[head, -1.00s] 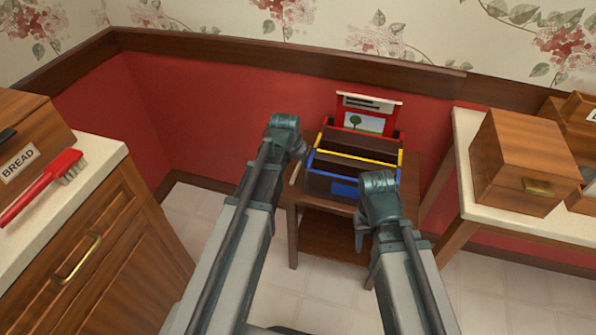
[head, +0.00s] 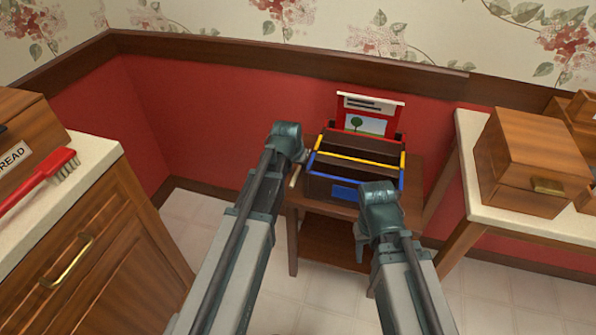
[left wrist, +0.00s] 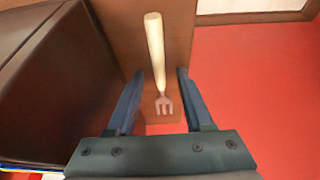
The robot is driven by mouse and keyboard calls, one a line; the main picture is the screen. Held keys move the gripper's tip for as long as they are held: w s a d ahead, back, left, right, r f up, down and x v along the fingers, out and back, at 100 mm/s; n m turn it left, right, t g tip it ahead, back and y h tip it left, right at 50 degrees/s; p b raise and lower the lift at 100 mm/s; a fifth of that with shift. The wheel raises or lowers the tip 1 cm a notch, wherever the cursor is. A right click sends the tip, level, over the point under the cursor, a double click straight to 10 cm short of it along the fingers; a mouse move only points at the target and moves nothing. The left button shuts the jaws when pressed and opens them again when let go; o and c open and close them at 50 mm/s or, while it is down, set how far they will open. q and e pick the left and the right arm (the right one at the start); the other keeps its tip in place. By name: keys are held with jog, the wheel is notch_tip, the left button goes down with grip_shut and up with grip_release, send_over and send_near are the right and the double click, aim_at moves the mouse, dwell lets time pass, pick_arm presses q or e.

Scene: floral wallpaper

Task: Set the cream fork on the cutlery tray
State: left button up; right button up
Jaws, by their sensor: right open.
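The cream fork (left wrist: 155,50) lies on the small wooden table's top in the left wrist view, its handle pointing away and its prongs between my left fingers. Its cream handle (head: 294,177) shows in the head view at the table's left edge. My left gripper (left wrist: 163,98) is open, with a gap on both sides of the fork. In the head view my left gripper (head: 302,157) is beside the box. A dark compartmented box (head: 352,189) with blue and yellow edges, apparently the cutlery tray, stands on the table. My right gripper (head: 361,248) is open and empty before it.
The small wooden table (head: 413,185) stands against the red wall. A red-handled brush (head: 38,180) and a bread box (head: 28,135) are on the left counter. A wooden box (head: 528,165) stands on the right table. Floor around the small table is clear.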

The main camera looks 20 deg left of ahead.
aim_at(297, 171)
pick_arm(q)
grip_shut()
jog(key=shift+r, duration=0.1)
notch_tip(297, 171, up, 10)
jog(key=p, duration=1)
